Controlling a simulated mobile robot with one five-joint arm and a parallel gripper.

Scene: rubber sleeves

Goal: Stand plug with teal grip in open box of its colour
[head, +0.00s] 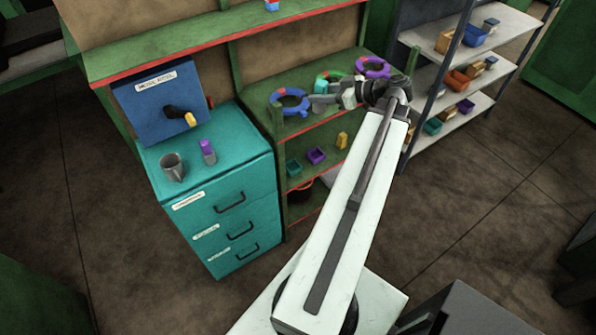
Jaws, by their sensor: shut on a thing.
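My gripper (330,100) reaches left from the end of my arm over the upper level of the green shelf. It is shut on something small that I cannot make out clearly. A teal patch (321,83) shows just behind the fingers; I cannot tell whether it is the plug's grip or part of the ring there. On the lower shelf level stand a small open teal box (293,168) and an open purple box (316,156). A dark red container (300,191) sits lower, partly hidden by the shelf.
A blue ring (289,102) and a purple ring (373,68) lie beside my gripper. A yellow piece (343,140) stands below. The teal cabinet (235,150) holds a mug (172,168) and a purple-topped piece (208,152). A rack (455,100) with several small boxes stands right.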

